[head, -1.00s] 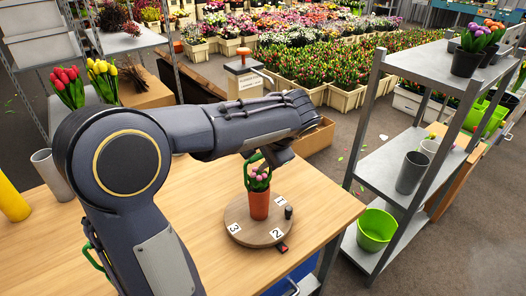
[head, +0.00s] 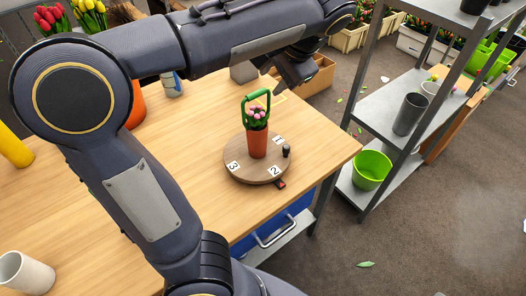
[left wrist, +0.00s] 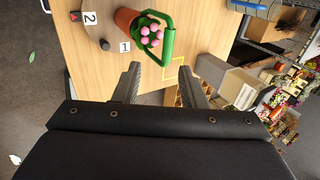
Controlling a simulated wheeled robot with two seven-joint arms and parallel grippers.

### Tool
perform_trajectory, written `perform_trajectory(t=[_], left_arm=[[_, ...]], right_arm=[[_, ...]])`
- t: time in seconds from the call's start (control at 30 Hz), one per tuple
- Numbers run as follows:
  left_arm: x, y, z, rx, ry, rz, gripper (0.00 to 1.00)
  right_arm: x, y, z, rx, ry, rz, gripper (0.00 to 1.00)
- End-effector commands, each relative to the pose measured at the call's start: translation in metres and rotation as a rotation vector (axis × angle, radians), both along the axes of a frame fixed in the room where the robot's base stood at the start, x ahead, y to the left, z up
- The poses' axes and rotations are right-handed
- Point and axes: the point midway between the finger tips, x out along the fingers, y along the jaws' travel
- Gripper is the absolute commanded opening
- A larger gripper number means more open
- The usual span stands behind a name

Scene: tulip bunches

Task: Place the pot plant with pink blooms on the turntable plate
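The pot plant with pink blooms (head: 257,143) is an orange pot with green leaves and a green loop handle. It stands upright on the round wooden turntable plate (head: 240,172), which bears labels 1, 2 and 3 and a small black knob. My left gripper (head: 292,82) is above and behind the plant, apart from it. In the left wrist view my left gripper (left wrist: 158,84) has its two fingers spread with nothing between them; the pink blooms (left wrist: 151,35) and handle show beyond the fingertips. My right gripper is not in view.
The wooden table (head: 200,105) is mostly clear around the plate. A white cup (head: 25,272) lies at the front left and a yellow cylinder (head: 14,147) at the left. A grey shelf rack (head: 385,150) with a green bucket (head: 371,169) stands to the right.

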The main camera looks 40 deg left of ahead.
Motion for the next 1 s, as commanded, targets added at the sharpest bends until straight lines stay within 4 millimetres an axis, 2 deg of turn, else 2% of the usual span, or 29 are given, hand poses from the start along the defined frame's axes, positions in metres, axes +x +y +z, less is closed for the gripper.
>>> perform_trajectory(t=[0.07,0.17,0.3,0.43,0.5,0.63,1.0], left_arm=[[-0.023,0.008,-0.026,-0.133,0.005,0.004,0.38],[-0.065,0.000,-0.063,-0.370,-0.026,0.017,0.38],[-0.124,-0.035,-0.102,-0.676,-0.140,0.087,0.38],[-0.158,-0.067,-0.124,-0.850,-0.262,0.183,0.38],[-0.167,-0.079,-0.133,-0.902,-0.312,0.227,0.38],[-0.174,-0.089,-0.141,-0.947,-0.362,0.273,0.38],[-0.174,-0.090,-0.142,-0.953,-0.364,0.276,0.38]], right_arm=[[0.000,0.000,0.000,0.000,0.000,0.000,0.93],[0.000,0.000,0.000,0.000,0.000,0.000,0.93],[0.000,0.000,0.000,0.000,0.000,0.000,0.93],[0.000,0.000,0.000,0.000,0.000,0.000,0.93],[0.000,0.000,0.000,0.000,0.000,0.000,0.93],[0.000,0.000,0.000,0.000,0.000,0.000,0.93],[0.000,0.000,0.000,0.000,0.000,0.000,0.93]])
